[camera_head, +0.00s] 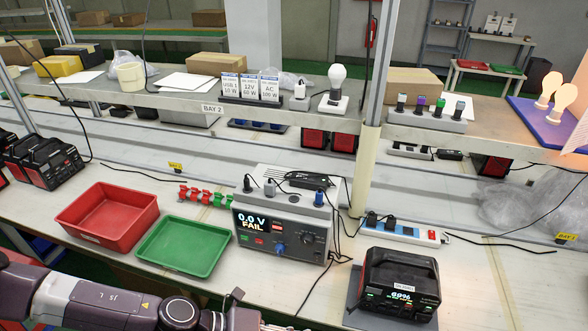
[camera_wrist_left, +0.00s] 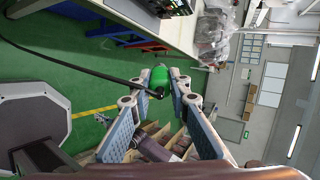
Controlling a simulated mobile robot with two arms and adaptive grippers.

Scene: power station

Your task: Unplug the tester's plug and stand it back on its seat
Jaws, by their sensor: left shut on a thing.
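The grey tester (camera_head: 282,232) stands on the bench, its screen reading 0.0 V FAIL. Black (camera_head: 247,183), grey (camera_head: 270,187) and blue (camera_head: 319,197) plugs stand upright on its top. My left gripper (camera_wrist_left: 160,86) is shut on a small green plug (camera_wrist_left: 160,76); a black cable runs to it from the left of the wrist view. In the head view, my left arm crosses the bottom left and its fingertips are mostly cut off below. A black power station (camera_head: 400,285) with a lit screen sits right of the tester. My right gripper is out of view.
A red tray (camera_head: 108,214) and a green tray (camera_head: 183,246) lie left of the tester. A blue-and-white power strip (camera_head: 403,232) is behind the station. Loose black cables hang between tester and station. A shelf (camera_head: 215,106) with lamps and boxes runs above.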

